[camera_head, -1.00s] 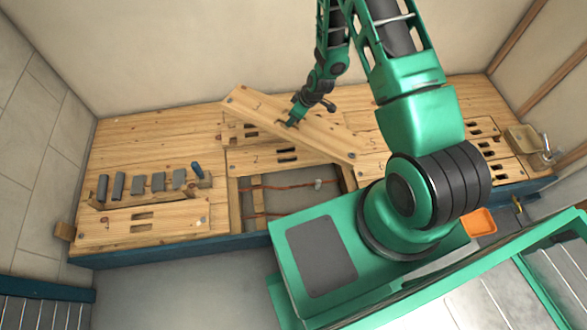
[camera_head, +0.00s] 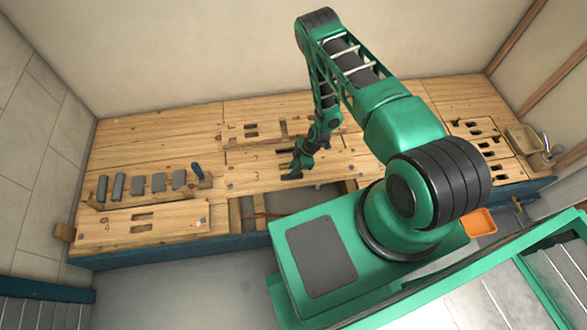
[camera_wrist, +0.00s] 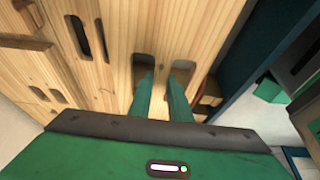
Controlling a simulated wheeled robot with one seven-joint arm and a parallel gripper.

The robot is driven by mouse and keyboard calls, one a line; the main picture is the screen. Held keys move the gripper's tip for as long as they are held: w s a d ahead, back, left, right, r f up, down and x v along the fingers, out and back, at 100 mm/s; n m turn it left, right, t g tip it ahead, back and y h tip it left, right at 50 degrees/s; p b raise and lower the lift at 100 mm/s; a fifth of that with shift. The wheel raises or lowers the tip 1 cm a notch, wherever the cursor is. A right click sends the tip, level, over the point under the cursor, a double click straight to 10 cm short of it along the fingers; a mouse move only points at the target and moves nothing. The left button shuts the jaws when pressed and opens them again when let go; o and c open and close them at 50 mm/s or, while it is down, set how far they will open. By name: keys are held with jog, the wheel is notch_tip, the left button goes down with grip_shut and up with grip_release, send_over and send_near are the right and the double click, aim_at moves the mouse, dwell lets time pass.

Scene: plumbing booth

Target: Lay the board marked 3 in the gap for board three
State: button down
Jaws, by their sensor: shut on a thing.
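The board marked 3 (camera_head: 335,173) is a long pale wooden plank. In the head view it lies nearly level with the benchtop, lengthwise from left to right, over the back part of the gap (camera_head: 270,203). The front part of the gap still shows dark, with a cross timber inside. My gripper (camera_head: 294,174) is over the board's middle. In the wrist view my gripper (camera_wrist: 161,82) has its two fingers at the board's paired slots, shut on the wood strip between them. Whether the board touches its supports cannot be told, and its number is too small to read surely.
Another slotted board (camera_head: 140,220) lies at the front left. Several grey pieces and a blue-handled tool (camera_head: 197,170) stand in a rack behind it.

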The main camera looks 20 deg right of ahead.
jog(key=shift+f, duration=2.5)
jog(key=shift+f, duration=1.75)
jog(key=c, duration=1.6)
grip_release()
jog(key=shift+o, duration=0.2)
jog(key=shift+d, duration=0.1)
jog(key=v, duration=1)
jog(key=shift+d+r, duration=0.15)
jog(key=shift+r, duration=0.2)
jog(key=shift+r, duration=0.1)
